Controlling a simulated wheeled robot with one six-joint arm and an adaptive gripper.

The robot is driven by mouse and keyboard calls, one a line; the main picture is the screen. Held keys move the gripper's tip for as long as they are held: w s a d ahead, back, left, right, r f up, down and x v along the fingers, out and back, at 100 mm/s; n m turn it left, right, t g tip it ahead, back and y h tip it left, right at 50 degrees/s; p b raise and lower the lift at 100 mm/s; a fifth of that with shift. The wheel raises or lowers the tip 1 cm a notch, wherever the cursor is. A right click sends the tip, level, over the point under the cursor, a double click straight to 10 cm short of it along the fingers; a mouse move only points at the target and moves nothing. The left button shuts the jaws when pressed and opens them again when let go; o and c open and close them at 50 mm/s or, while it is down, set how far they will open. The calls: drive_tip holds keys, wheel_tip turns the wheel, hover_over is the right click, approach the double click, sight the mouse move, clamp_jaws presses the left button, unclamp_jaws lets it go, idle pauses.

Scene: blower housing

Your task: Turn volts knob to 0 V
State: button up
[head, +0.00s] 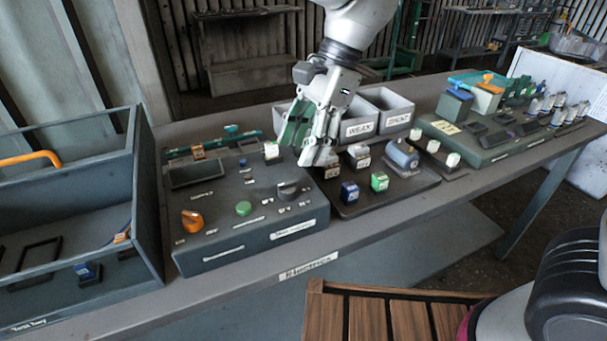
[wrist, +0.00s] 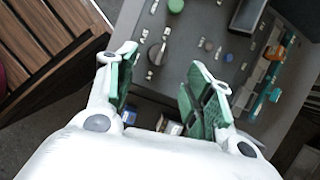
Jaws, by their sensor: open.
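A sloped grey control panel (head: 215,180) stands left of centre on the bench in the head view. A dark round knob (head: 288,190) with small white labels around it sits at the panel's right side; its lettering is too small to read, so I cannot tell for sure that it is the volts knob. The dark knob (wrist: 157,52) also shows in the wrist view, beyond and between my fingers. My gripper (head: 318,155) is open and empty, above the panel's right edge and apart from the knob. Its green-padded fingers (wrist: 162,60) are spread in the wrist view.
An orange knob (head: 193,221) and a green button (head: 243,208) are on the same panel. A dark tray (head: 350,207) with blue, green and grey blocks lies to the right. Grey bins (head: 362,125) stand behind. An open-topped box (head: 150,210) stands at the left.

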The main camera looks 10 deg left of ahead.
sight(288, 183)
drive_tip(key=shift+m, duration=0.8)
drive_tip(key=x, duration=0.8)
drive_tip(key=shift+d, duration=0.1)
drive_tip(key=shift+c, duration=0.4)
drive_tip(key=c, duration=0.9)
